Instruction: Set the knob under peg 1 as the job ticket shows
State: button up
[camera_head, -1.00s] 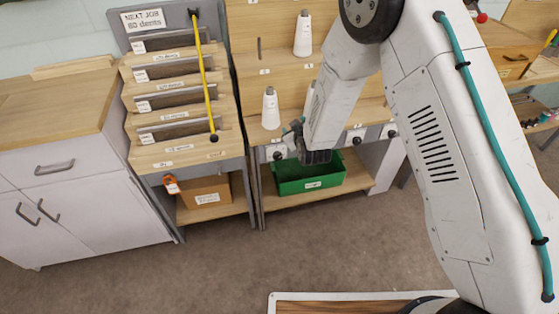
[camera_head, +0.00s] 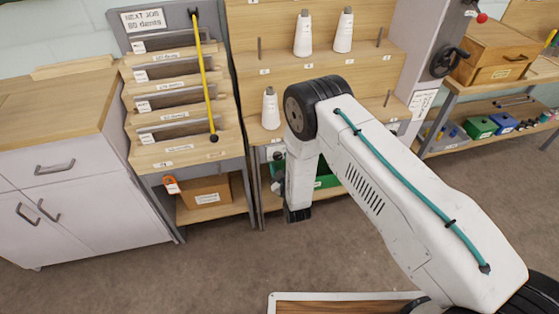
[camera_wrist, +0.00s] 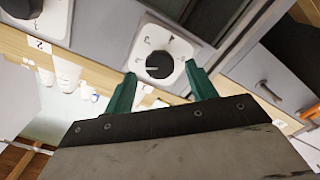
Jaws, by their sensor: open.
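The black round knob (camera_wrist: 160,65) sits on a white square plate with dark marks around it in the wrist view. A pale pointer line on it points toward picture left. My gripper (camera_wrist: 163,86) is open, its green fingers on either side of the knob's lower part in the picture; I cannot tell whether they touch it. In the head view the knob's white plate (camera_head: 275,153) shows at the left end of the rack, partly behind my arm. A printed sheet (camera_head: 422,103) hangs at the rack's right; its writing is too small to read.
A second knob plate (camera_wrist: 38,14) lies left in the wrist view, near a label "2". A white cone (camera_head: 270,108) stands above the left knob. A green bin (camera_head: 328,175) is below, partly hidden. A sign (camera_head: 142,20) reads "NEXT JOB 80 dents".

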jog(key=shift+x, duration=1.15)
jog(key=shift+c, duration=0.3)
jog(key=c, duration=0.9)
jog(key=shift+d, duration=0.1)
